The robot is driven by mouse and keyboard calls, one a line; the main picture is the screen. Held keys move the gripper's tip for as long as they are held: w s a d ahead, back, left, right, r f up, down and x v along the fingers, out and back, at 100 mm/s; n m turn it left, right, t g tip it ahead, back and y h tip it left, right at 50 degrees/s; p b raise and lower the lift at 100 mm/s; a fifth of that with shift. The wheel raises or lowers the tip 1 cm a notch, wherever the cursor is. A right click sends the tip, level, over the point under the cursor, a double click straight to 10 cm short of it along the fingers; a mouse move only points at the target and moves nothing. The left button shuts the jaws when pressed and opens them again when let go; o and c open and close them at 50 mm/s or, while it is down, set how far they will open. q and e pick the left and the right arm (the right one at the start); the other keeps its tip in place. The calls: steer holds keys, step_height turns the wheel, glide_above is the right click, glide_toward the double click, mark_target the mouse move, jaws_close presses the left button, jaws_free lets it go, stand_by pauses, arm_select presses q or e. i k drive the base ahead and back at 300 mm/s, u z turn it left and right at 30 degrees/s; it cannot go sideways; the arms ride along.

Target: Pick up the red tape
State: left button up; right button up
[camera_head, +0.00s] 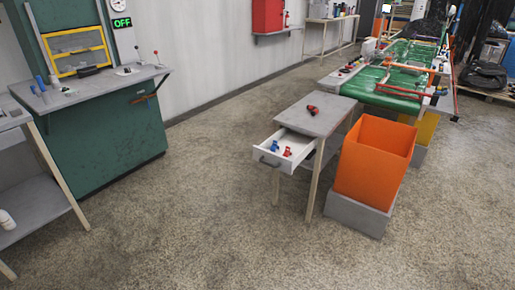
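A small red item (287,152) lies in the open white drawer (268,158) of a small grey-topped table (325,119). A small blue item (274,146) lies in the drawer beside it, to its left. Another red item with dark parts (312,110) lies on the table top. All are too small for me to tell for certain which is the red tape. Neither of my grippers is in view.
An orange bin (373,158) on a grey base stands right of the table. A green conveyor (392,85) lies behind. A green machine (105,118) and a grey shelf (34,205) stand at left. The floor before the drawer is clear.

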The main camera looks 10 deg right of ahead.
mark_target(288, 152)
steer(key=u, duration=0.5)
steer(key=i, duration=0.85)
steer(key=u, duration=0.15)
